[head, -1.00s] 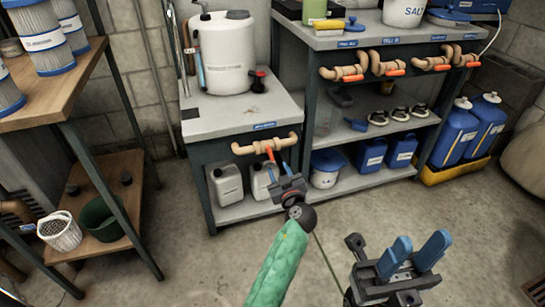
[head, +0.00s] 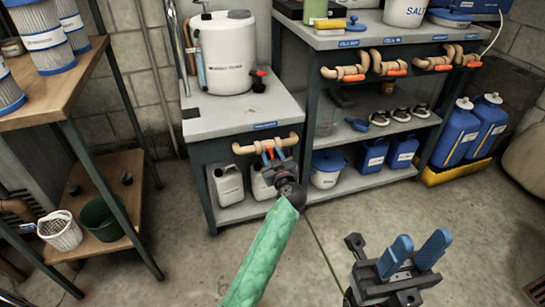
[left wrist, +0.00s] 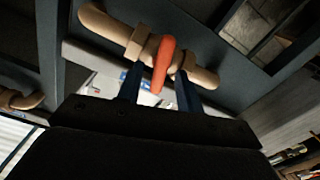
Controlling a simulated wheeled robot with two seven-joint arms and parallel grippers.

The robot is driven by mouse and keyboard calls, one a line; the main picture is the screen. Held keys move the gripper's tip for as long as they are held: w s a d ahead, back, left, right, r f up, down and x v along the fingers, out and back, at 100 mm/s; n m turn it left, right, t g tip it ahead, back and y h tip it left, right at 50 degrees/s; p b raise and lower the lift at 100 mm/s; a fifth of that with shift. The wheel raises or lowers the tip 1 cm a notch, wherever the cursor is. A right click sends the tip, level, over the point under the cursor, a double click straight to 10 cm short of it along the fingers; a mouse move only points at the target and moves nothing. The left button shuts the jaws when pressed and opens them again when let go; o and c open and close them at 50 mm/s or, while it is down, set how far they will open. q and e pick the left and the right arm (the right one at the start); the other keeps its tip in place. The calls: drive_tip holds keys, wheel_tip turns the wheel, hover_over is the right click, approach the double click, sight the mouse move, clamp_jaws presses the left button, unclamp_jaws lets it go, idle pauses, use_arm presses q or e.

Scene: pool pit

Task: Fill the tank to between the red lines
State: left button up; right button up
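My right gripper (head: 412,254) is open and empty above the floor at the lower right.
Several more valves with orange handles (head: 395,72) line the taller bench to the right. White jugs (head: 228,184) stand on the shelf below the left valve. Blue canisters (head: 459,133) stand in a yellow tray (head: 455,174). A wooden shelf (head: 60,90) is at left. The middle floor is clear.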

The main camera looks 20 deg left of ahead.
use_arm(q)
clamp_jaws()
drive_tip(key=shift+m, duration=0.6)
drive_tip(key=shift+m+b, duration=0.4)
drive_tip(key=shift+m, duration=0.7)
